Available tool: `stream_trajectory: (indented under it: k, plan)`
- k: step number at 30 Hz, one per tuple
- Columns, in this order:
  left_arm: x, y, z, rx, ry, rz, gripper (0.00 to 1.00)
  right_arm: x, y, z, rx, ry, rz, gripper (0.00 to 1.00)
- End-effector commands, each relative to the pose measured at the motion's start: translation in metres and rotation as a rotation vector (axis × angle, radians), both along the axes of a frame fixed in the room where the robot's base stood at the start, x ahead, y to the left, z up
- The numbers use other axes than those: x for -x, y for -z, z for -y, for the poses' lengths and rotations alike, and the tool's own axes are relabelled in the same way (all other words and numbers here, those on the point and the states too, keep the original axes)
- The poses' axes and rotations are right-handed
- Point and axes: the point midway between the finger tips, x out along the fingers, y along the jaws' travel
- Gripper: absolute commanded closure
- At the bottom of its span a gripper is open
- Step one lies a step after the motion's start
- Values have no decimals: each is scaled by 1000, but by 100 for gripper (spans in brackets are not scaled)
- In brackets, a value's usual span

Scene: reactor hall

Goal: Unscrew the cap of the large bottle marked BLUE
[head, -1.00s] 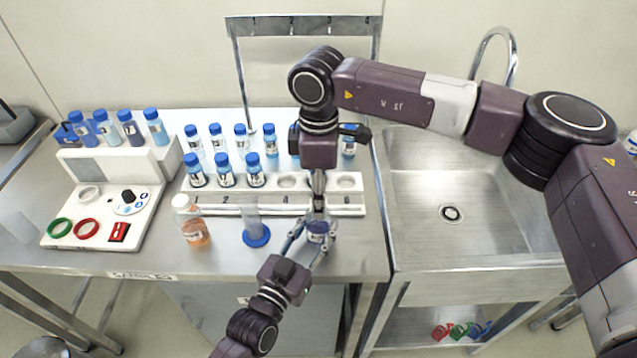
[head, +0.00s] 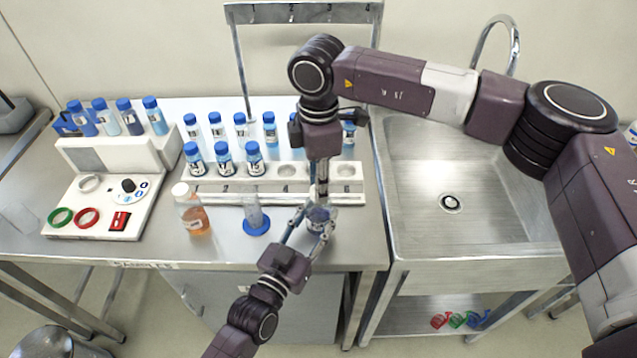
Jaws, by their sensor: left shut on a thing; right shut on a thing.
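A bottle with blue showing on it (head: 318,214) stands in front of the rack, mostly hidden by my grippers; its label is not readable from here. My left gripper (head: 313,224), coming from below, is shut around the bottle's body. My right gripper (head: 320,198) points straight down from above and is shut at the bottle's top, where the cap is hidden by the fingers. Whether the cap has turned cannot be seen.
A white rack (head: 225,198) with blue-capped bottles stands behind. Left of my grippers are a clear cylinder on a blue base (head: 257,226) and an orange bottle with a white cap (head: 194,215). A white device (head: 100,208) stands far left; a sink (head: 450,235) is right.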

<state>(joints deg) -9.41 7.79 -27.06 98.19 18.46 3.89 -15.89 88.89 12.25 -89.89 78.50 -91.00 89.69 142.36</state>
Motion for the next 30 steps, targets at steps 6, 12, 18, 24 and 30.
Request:
stream_trajectory:
  k: [6,12,18,24,30]
  plan:
    - [0,0,0,0,0,1,100,-1,0,0,1,-399,2,100]
    - [0,0,0,0,0,1,100,-2,-1,1,2,-771,2,100]
    - [0,0,0,0,1,1,100,-2,-1,0,2,-1144,3,100]
    - [0,0,0,0,1,1,100,-2,-1,0,2,-1516,3,100]
    - [1,0,0,0,1,1,100,-2,-2,0,2,-1888,3,100]
